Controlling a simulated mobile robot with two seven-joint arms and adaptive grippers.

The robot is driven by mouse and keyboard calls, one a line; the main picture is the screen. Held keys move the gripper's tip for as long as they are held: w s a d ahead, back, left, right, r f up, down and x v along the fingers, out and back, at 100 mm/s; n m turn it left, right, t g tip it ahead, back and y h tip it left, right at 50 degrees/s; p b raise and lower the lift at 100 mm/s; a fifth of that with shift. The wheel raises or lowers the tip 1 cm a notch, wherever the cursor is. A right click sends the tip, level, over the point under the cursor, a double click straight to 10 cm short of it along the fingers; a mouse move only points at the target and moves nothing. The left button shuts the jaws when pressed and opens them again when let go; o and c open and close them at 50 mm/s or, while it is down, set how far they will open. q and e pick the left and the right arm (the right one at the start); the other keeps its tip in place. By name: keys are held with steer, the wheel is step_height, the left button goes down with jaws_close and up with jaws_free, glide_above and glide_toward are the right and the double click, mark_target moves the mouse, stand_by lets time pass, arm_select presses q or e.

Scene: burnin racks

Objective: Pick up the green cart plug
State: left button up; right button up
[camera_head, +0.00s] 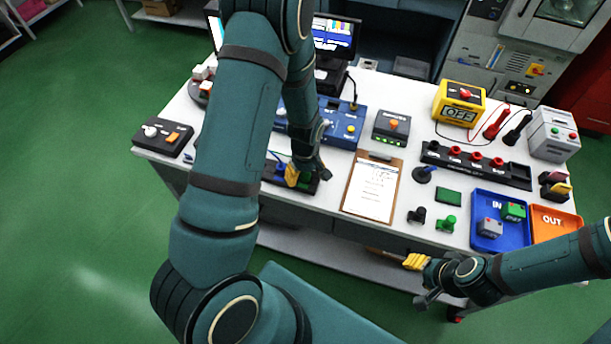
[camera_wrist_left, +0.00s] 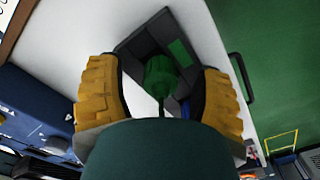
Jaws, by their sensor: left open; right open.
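My left gripper (camera_head: 297,174) is over a black holder (camera_head: 269,174) near the table's front edge, left of the clipboard. In the left wrist view a green plug (camera_wrist_left: 163,76) stands in the black holder (camera_wrist_left: 148,40), between the two yellow fingers of my left gripper (camera_wrist_left: 162,92). The fingers are open, with a gap visible on each side of the plug. My left arm hides part of the holder in the head view. Another green plug-like piece (camera_head: 447,223) lies at the table's front right. My right gripper (camera_head: 418,279) is open and empty in front of the table.
A clipboard (camera_head: 372,190) lies right of the holder. Further right are a black plug (camera_head: 417,215), a blue IN tray (camera_head: 487,242), an orange OUT tray (camera_head: 556,224) and a black rack (camera_head: 476,165). A yellow meter (camera_head: 459,103) and a blue device (camera_head: 343,123) stand behind.

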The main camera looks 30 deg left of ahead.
arm_select(q)
steer(key=shift+f, duration=0.15)
jaws_close()
